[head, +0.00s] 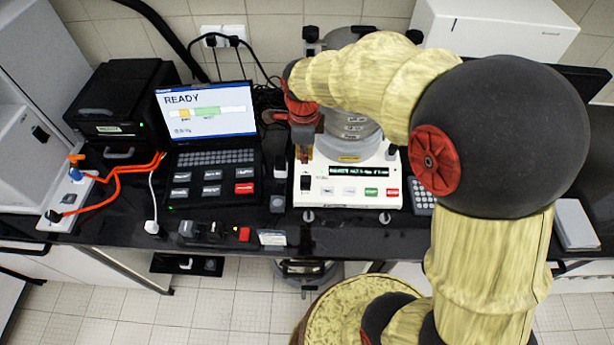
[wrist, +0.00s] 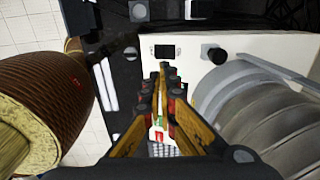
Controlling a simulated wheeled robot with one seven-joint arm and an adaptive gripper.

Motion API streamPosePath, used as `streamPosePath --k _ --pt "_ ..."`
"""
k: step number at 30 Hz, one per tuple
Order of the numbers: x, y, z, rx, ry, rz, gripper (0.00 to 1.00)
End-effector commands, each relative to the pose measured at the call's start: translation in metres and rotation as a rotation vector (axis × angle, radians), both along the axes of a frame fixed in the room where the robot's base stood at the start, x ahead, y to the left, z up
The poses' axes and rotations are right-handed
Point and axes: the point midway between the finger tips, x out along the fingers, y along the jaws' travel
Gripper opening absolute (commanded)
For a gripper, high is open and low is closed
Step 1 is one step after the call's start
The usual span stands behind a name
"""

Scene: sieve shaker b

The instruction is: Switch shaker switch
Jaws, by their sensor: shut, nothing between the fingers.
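The sieve shaker's white base (head: 347,203) stands on the black bench in the head view, with a small display and a row of buttons on its front. A black switch (head: 305,183) sits at the left end of that front. My gripper (head: 303,157) points down just above the switch, at the base's left side. In the wrist view a dark rectangular switch (wrist: 165,51) shows on the white base, just beyond the fingertips of my gripper (wrist: 163,68). The fingers are together and empty. I cannot tell whether they touch the switch or which way it is set.
A laptop (head: 207,110) showing READY and a black printer-like box (head: 124,110) stand to the left. A power strip (head: 72,190) with orange cables is at far left. A black knob (wrist: 217,55) and the round grey sieve stack (wrist: 260,110) are close by my gripper.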

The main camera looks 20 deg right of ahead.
Motion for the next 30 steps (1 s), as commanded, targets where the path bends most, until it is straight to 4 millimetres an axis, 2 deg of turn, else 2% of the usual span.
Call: streamPosePath --k 7,11,24,30 --pt "0.0 0.0 -0.002 0.0 0.0 0.0 0.0" --pt "0.001 -0.001 -0.014 0.0 0.002 0.0 0.0" --pt "0.008 -0.004 -0.096 0.0 0.002 0.001 0.0" --pt "0.011 -0.005 -0.125 -0.001 0.001 0.001 0.0"
